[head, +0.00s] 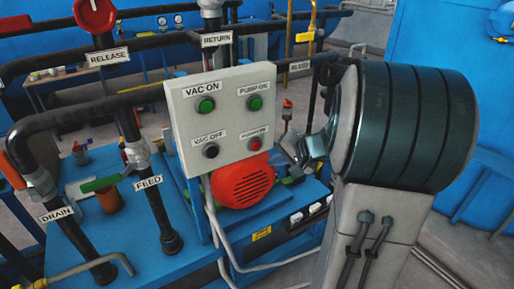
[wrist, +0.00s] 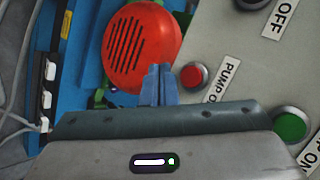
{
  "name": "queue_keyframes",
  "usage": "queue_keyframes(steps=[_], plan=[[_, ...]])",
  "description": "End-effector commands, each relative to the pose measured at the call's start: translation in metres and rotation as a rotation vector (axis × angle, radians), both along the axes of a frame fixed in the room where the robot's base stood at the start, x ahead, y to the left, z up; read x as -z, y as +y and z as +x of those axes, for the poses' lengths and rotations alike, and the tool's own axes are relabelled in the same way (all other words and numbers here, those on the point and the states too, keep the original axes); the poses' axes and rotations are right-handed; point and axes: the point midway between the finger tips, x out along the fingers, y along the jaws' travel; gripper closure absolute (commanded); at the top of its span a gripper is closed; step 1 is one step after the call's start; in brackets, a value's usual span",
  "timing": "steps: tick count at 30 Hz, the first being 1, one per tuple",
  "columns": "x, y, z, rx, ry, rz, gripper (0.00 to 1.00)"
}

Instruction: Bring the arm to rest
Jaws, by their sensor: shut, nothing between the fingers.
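My gripper (wrist: 158,72) shows in the wrist view with its two blue-grey fingers together and nothing between them. The fingertips appear between the red pump-off button (wrist: 193,76) and the red slotted motor cover (wrist: 142,47); I cannot tell their distance from the panel. In the head view my arm reaches in from the right, and its large dark joint hides much of the wrist. The grey control panel (head: 198,122) stands left of it, with the green VAC ON button (head: 206,105), the black VAC OFF button (head: 211,151), the green PUMP ON button (head: 255,102) and the red button (head: 256,143).
Dark pipes labelled RELEASE (head: 109,57), RETURN (head: 216,40), FEED (head: 148,183) and DRAIN (head: 57,214) crowd the left and back. A blue tank wall (head: 420,40) stands behind my arm at right.

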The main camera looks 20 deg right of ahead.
Motion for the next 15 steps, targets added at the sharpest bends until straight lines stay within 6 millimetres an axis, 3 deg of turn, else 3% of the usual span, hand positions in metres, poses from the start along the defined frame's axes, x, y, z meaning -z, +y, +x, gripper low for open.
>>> queue_keyframes(steps=[15], plan=[[-0.0009,0.0041,-0.0011,-0.011,0.003,-0.005,1.00]])
